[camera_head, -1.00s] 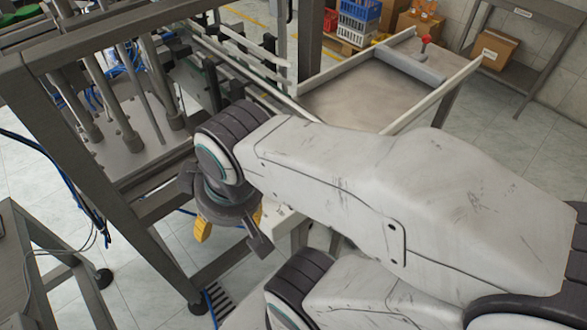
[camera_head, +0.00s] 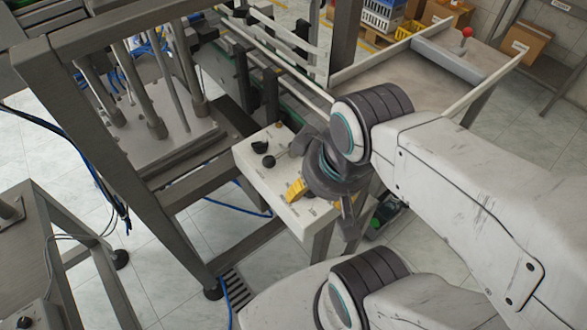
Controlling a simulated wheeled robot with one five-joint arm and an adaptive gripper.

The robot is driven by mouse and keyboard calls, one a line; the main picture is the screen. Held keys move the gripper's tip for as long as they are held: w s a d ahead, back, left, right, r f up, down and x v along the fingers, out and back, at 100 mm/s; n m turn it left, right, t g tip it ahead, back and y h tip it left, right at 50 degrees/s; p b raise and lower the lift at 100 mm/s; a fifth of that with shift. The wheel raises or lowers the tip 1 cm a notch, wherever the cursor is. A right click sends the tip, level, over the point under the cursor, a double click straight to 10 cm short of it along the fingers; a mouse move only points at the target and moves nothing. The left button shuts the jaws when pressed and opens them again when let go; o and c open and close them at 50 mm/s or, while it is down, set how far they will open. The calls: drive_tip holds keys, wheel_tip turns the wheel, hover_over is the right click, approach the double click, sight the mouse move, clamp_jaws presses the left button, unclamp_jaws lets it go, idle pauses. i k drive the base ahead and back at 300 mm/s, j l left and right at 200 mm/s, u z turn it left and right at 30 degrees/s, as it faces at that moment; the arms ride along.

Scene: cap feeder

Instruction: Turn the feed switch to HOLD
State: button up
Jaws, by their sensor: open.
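A pale control panel (camera_head: 262,185) stands beside the machine frame, in the middle of the head view. Two black knobs, an upper one (camera_head: 260,147) and a lower one (camera_head: 268,161), sit on its left part. Their labels are too small to read, so I cannot tell which is the feed switch or how it is set. My gripper (camera_head: 322,206) is open, over the right part of the panel, to the right of and apart from both knobs. One yellow fingertip shows over the panel. My gripper and arm hide the panel's right part.
A machine frame (camera_head: 178,200) with upright rods stands to the left. A tray table (camera_head: 400,85) with a red-knobbed lever (camera_head: 467,32) is behind my arm. A green-and-black item (camera_head: 384,212) lies low to the right of the panel. Floor shows in front of the frame.

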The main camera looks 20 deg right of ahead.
sight(259, 148)
drive_tip(key=i+j+u, duration=0.1)
drive_tip(key=j+u, duration=0.3)
drive_tip(key=i+j+u, duration=0.1)
drive_tip(key=j+u, duration=0.3)
drive_tip(key=i+j+u, duration=0.2)
drive_tip(key=u, duration=0.2)
drive_tip(key=i+l+u, duration=0.1)
drive_tip(key=i+u, duration=0.25)
